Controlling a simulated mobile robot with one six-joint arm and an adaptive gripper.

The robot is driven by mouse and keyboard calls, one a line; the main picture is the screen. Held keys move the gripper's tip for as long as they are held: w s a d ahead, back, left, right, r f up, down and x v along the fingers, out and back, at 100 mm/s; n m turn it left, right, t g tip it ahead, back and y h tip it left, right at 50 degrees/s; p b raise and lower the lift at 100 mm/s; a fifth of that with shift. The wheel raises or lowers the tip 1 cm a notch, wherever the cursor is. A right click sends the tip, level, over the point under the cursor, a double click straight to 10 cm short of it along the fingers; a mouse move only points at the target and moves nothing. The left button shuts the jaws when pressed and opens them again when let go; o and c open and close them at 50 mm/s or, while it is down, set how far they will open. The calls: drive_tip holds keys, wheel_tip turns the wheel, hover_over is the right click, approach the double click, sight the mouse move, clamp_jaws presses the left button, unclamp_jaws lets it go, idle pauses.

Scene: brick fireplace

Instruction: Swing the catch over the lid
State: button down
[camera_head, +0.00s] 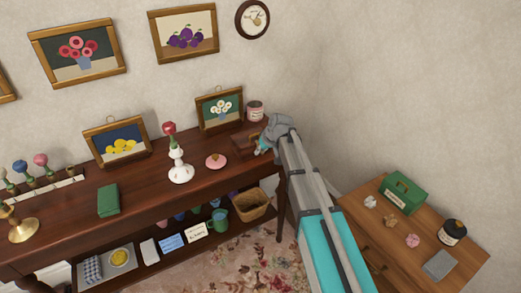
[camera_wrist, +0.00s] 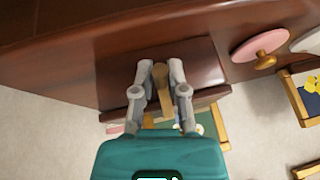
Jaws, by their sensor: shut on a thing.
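A brown wooden box (camera_head: 243,143) stands at the right end of the dark sideboard. Its dark brown lid top (camera_wrist: 120,72) fills the middle of the wrist view. A tan, bar-shaped catch (camera_wrist: 161,78) lies between the fingers in the wrist view, with its rounded end on the lid side. My gripper (camera_wrist: 160,72) is shut on this catch, one finger on each side. In the head view my gripper (camera_head: 264,146) is at the box's right side and hides part of it. I cannot tell how far the catch reaches over the lid.
A pink round lid with a knob (camera_head: 216,161) and a white vase (camera_head: 179,166) stand left of the box. A tin (camera_head: 255,110) and a framed flower picture (camera_head: 220,109) are behind it. A small wooden cabinet (camera_head: 375,232) stands to the right of my arm.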

drive_tip(key=shift+s+a, duration=0.15)
drive_tip(key=shift+s, duration=0.05)
drive_tip(key=c, duration=0.7)
unclamp_jaws()
drive_tip(key=shift+w, duration=0.1)
drive_tip(key=shift+r, duration=0.1)
drive_tip(key=shift+s+d+r+m+p, duration=0.3)
drive_tip(key=shift+s+d+r+p, duration=0.35)
drive_tip(key=shift+d, duration=0.15)
drive_tip(key=s+d+r+m+g+h+p, duration=0.1)
drive_tip(key=s+d+m+p, duration=0.1)
drive_tip(key=s+d, duration=0.5)
drive_tip(key=s+d+r+m+g+h+p, duration=0.1)
drive_tip(key=s+d+r+h+p, duration=0.1)
drive_tip(key=s+d, duration=0.5)
drive_tip(key=s+d+r+m+g+h+p, duration=0.1)
drive_tip(key=s+d+m+p, duration=0.1)
drive_tip(key=s+d, duration=0.6)
drive_tip(key=shift+s+d+r+m+h+p, duration=0.1)
drive_tip(key=shift+s+h+p, duration=0.1)
drive_tip(key=shift+s, duration=0.35)
drive_tip(key=shift+s+a+r+m+h+p, duration=0.1)
drive_tip(key=shift+s+r+p, duration=0.1)
drive_tip(key=shift+s, duration=0.3)
drive_tip(key=shift+s+d+r+m+h+p, duration=0.1)
drive_tip(key=shift+s+p, duration=0.1)
drive_tip(key=shift+s, duration=0.35)
